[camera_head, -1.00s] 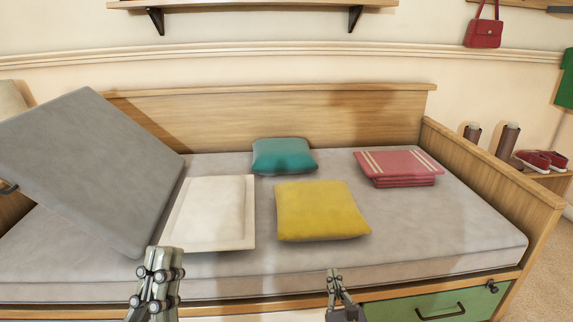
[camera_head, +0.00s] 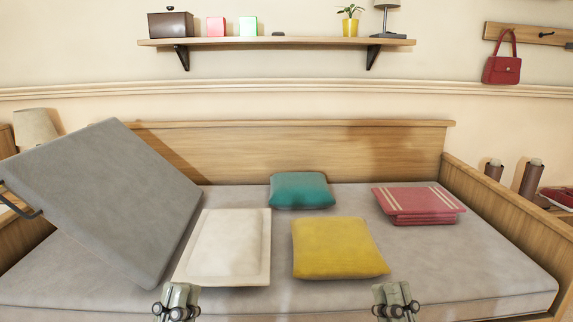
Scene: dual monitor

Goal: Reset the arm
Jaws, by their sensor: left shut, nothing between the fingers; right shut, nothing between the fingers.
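My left gripper (camera_head: 177,303) shows at the bottom edge of the head view, left of centre, below the white cushion (camera_head: 228,247) and the grey slab (camera_head: 105,200). It is shut and empty. My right gripper (camera_head: 396,302) shows at the bottom edge, right of centre, below the yellow pillow (camera_head: 338,247). It is also shut and empty. Both grippers appear in front of the bed's (camera_head: 490,275) near edge, and most of both arms is out of view.
The grey slab leans tilted at the bed's left. A teal pillow (camera_head: 301,190) and a folded red striped blanket (camera_head: 419,203) lie farther back. Wooden side panels bound the bed. A wall shelf (camera_head: 277,43) holds a box, small cubes, a plant and a lamp.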

